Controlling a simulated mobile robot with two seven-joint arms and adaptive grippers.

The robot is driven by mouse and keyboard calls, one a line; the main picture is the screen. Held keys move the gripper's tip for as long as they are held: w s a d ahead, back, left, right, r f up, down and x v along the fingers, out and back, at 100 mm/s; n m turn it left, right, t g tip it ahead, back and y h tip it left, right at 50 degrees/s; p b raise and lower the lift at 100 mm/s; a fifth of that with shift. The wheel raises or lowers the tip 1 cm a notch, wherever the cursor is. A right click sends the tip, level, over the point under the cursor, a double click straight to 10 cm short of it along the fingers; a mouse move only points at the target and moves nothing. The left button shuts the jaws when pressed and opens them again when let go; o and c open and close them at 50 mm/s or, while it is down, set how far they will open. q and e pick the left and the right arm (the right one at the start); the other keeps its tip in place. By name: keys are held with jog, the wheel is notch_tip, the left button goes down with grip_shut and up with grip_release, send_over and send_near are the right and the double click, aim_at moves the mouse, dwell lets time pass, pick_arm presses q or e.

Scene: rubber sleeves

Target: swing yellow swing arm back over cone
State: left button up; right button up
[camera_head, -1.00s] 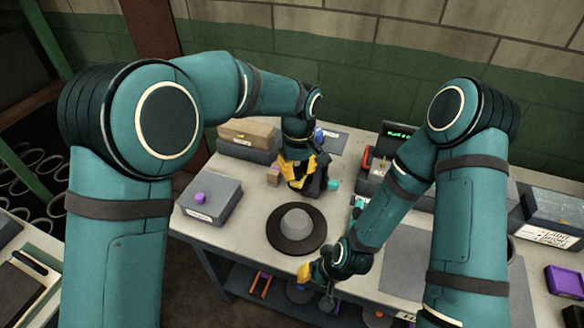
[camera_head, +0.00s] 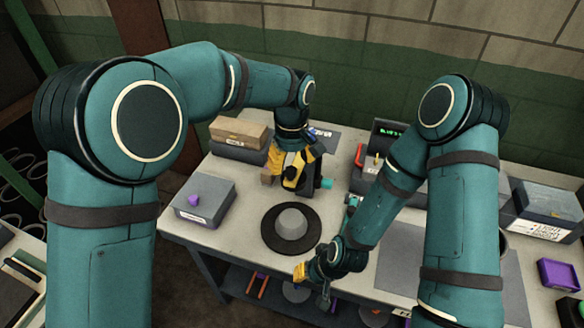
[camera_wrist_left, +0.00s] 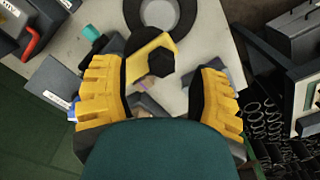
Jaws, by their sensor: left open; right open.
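The grey cone (camera_head: 292,223) stands in the middle of a round black disc near the table's front. In the left wrist view, this cone (camera_wrist_left: 160,12) is cut off at the top edge. The yellow swing arm (camera_wrist_left: 150,48) bears a black knob (camera_wrist_left: 160,62) and is at a dark stand behind the cone, not over it. My left gripper (camera_wrist_left: 160,85) is open, with the knob showing between its yellow fingers; I cannot tell if they touch. In the head view, my left gripper (camera_head: 295,160) partly hides the swing arm. My right gripper (camera_head: 310,268) is open and empty-looking at the table's front edge.
A grey box with a purple piece (camera_head: 204,202) stands left of the cone. Stacked boxes (camera_head: 240,135) stand behind it. A device with a green display (camera_head: 385,135) is at the back right. My right forearm crosses the table right of the cone.

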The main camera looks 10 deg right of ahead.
pick_arm(q)
notch_tip(320, 180, up, 10)
jog(key=shift+f, duration=0.25)
dwell(0.5)
